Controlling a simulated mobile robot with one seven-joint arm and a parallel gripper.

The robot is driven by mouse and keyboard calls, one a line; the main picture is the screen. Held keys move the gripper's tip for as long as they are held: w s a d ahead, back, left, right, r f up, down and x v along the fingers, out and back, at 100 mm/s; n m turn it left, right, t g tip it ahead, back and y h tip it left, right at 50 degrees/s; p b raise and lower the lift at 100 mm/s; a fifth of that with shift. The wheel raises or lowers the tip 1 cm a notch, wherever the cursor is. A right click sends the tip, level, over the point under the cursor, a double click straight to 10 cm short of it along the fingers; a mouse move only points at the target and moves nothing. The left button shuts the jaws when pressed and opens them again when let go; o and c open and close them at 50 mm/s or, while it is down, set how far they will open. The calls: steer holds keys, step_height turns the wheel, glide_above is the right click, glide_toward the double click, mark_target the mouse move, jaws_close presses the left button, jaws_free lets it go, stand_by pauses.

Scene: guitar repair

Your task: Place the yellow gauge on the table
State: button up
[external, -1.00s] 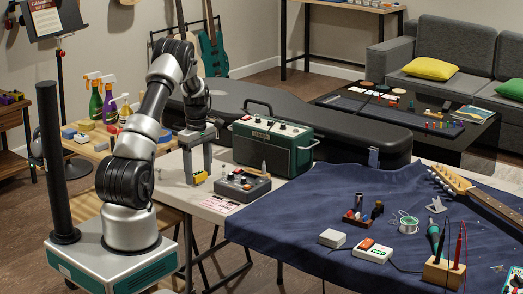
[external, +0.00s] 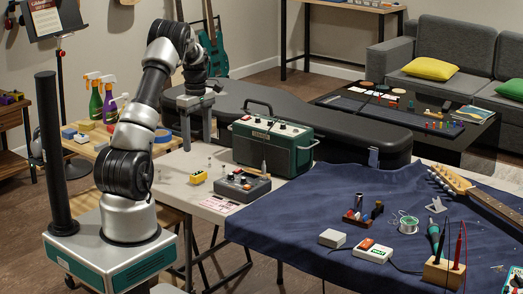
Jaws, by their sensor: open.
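The yellow gauge (external: 197,177) rests on the bare light part of the table (external: 178,177), left of the grey pedal box. My gripper (external: 197,148) is open and empty, with its fingers pointing down. It is above and apart from the gauge, a little behind it in the picture.
The grey pedal box (external: 243,185) with knobs sits just right of the gauge. A green amplifier (external: 272,144) stands behind it. A pink-and-white card (external: 221,204) lies near the front edge. A blue cloth (external: 300,215) with tools covers the right side. Several small pegs stand near the gauge.

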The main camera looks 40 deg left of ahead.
steer(key=s+d+r+m+t, duration=0.1)
steer(key=s+d+r+m, duration=0.3)
steer(key=d+r, duration=0.35)
steer(key=s+d+r+m+t, duration=0.2)
steer(key=s+d+r+m, duration=0.1)
steer(key=s+d+r, duration=0.4)
steer(key=s+d+r+m+t, duration=0.1)
steer(key=s+d+m, duration=0.4)
steer(key=s, duration=0.3)
steer(key=s+d+r+m+t, duration=0.1)
steer(key=s+d+m, duration=0.4)
steer(key=s+m, duration=0.1)
steer(key=shift+s+d+r+t, duration=0.25)
steer(key=shift+s+t, duration=0.05)
steer(key=shift+s, duration=0.6)
